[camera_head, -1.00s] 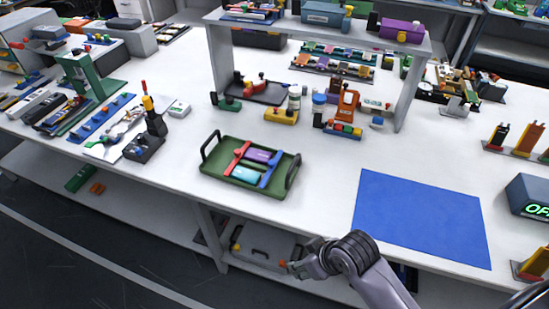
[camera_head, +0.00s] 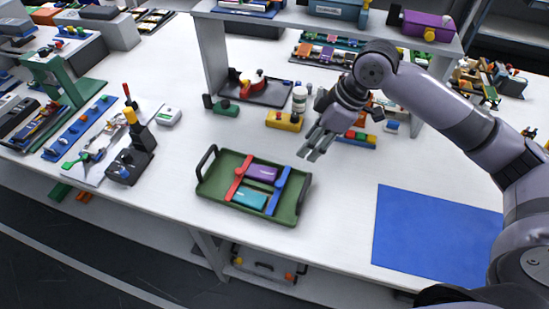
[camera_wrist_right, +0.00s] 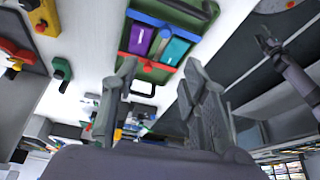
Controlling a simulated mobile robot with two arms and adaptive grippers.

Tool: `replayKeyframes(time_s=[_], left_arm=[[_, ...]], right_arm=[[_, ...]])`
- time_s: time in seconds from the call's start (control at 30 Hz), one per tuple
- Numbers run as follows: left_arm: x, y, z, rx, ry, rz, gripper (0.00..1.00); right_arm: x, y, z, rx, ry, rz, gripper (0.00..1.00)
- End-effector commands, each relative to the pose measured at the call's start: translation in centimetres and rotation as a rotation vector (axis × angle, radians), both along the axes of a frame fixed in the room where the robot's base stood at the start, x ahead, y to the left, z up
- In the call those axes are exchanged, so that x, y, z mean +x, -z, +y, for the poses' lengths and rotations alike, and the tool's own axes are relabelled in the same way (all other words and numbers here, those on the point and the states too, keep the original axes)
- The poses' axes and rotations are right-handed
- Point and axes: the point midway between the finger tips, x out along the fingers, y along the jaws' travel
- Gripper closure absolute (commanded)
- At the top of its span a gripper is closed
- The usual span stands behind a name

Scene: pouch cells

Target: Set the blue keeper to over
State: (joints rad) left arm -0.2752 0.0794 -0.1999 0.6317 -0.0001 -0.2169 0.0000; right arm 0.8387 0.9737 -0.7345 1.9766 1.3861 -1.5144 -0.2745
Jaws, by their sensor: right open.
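The blue keeper (camera_head: 277,191) is a blue bar along the right side of the green tray (camera_head: 217,205). A red keeper (camera_head: 238,178) lies along the left side. Between them are a purple pouch cell (camera_head: 262,172) and a teal pouch cell (camera_head: 249,199). My right gripper (camera_head: 317,150) is open and empty, above the table behind and right of the tray, apart from the blue keeper. In the right wrist view the blue keeper (camera_wrist_right: 150,19) shows beyond my open fingers. My left gripper (camera_wrist_right: 267,41) shows small at the right of that view; its jaws are unclear.
A blue mat (camera_head: 435,240) lies to the right of the tray. A yellow block (camera_head: 284,121) and a white-lidded jar (camera_head: 299,99) stand behind it. A black stand with a yellow top (camera_head: 133,150) is to the left. A raised shelf (camera_head: 330,25) spans the back.

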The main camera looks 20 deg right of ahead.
Motion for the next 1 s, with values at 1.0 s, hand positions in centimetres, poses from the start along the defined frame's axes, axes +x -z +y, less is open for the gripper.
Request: replayKeyframes(time_s=[1.0], left_arm=[[-1.6,-1.6,0.1,0.002,0.000,0.023,0.59]], right_arm=[[2.8,15.3,5.6,0.001,-0.001,0.002,0.59]])
